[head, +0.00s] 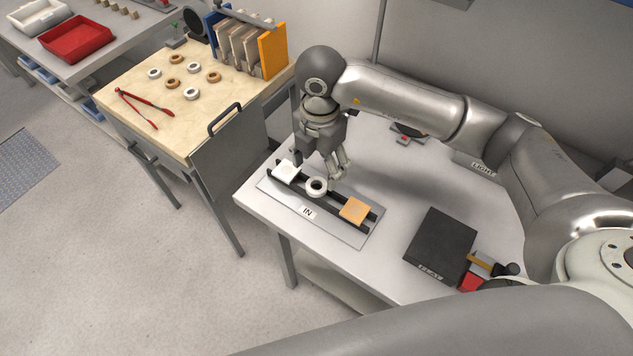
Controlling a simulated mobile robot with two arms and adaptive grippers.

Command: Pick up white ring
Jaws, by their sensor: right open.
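A white ring (317,186) with a dark centre lies on the dark rail of the "IN" plate (345,235), between a white square block (285,171) and a tan square block (355,210). My right gripper (326,171) points down just above and behind this ring, open and apparently empty. I cannot tell whether a finger touches the ring. More white rings lie among brown rings on the wooden table at the left, one of them near its middle (192,94). My left gripper is not in view.
Red tongs (145,104) and a rack of upright boards (245,47) are on the wooden table (125,82). A dark block (440,245) sits right of the plate on the light table (390,185). A grey panel with a handle (225,119) stands between the tables.

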